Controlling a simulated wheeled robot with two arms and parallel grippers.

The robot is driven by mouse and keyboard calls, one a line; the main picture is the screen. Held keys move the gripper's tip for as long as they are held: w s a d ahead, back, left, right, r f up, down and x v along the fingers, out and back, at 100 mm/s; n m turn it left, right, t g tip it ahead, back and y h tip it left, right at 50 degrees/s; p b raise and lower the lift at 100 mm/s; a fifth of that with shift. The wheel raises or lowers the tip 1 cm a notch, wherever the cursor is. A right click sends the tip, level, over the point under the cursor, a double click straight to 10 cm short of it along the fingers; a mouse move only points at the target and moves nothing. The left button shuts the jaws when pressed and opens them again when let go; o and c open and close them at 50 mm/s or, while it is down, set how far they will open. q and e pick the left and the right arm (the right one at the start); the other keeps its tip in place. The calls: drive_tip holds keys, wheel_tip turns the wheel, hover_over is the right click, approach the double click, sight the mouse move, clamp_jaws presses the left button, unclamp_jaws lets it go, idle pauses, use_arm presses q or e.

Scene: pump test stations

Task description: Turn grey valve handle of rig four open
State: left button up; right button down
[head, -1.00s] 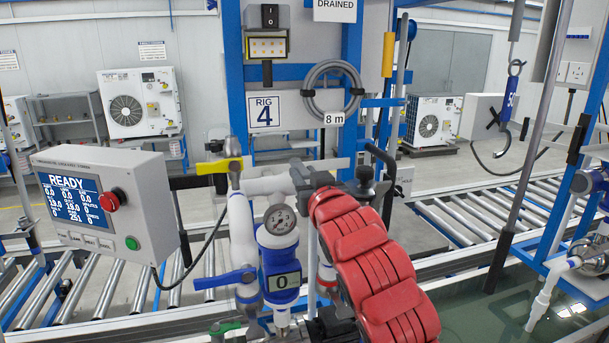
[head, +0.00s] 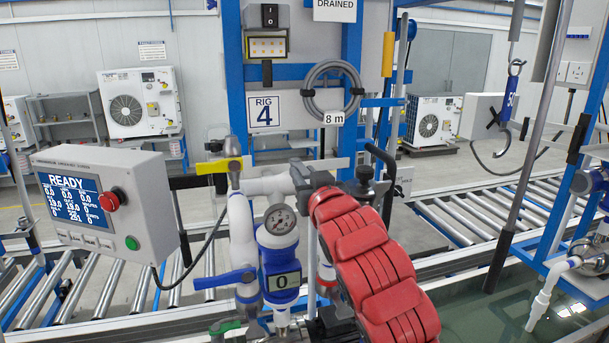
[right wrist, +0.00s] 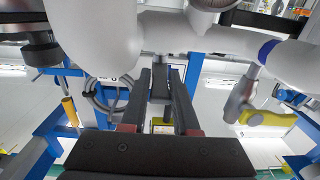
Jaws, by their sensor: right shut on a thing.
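My right gripper (head: 303,178) is at the end of the red arm, at the upper pipe of the rig four pump assembly. It also shows in the right wrist view, its two dark fingers shut on a dark grey piece (right wrist: 160,84), which looks like the grey valve handle. In the head view the handle is mostly hidden by the gripper, so its exact angle cannot be told. The rig four sign (head: 264,111) stands behind. A yellow handle (head: 219,166) and a blue handle (head: 225,279) are to the left on the same pipework. My left gripper is not in view.
A control box (head: 105,205) with a READY screen stands left. Roller conveyors (head: 480,215) run behind; a water tank (head: 470,312) lies at lower right.

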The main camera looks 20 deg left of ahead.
drive_tip(key=shift+f, duration=0.1)
idle(0.3)
drive_tip(key=shift+w+d+f+b, duration=0.2)
drive_tip(key=shift+d+f+b, duration=0.05)
drive_tip(key=shift+b, duration=0.5)
drive_tip(key=shift+w+d+f+n+g+y+b, duration=0.15)
drive_tip(key=shift+n+g+y+b, duration=0.25)
drive_tip(key=shift+g+y+b, duration=0.25)
drive_tip(key=n+g+y+b, duration=0.1)
drive_tip(key=b, duration=0.2)
drive_tip(key=w+d+n+g+y+b, duration=0.1)
drive_tip(key=n+g+y+b, duration=0.1)
drive_tip(key=b, duration=0.2)
drive_tip(key=shift+w+d+r, duration=0.1)
drive_tip(key=shift+d+r, duration=0.05)
drive_tip(key=shift+r, duration=0.05)
drive_tip(key=shift+r+n+g+b, duration=0.15)
drive_tip(key=shift+n+g+b, duration=0.2)
drive_tip(key=shift+b, duration=0.2)
drive_tip(key=c, duration=0.7)
unclamp_jaws()
drive_tip(key=shift+r+y, duration=0.1)
drive_tip(key=shift+y, duration=0.15)
drive_tip(key=shift+o, duration=0.2)
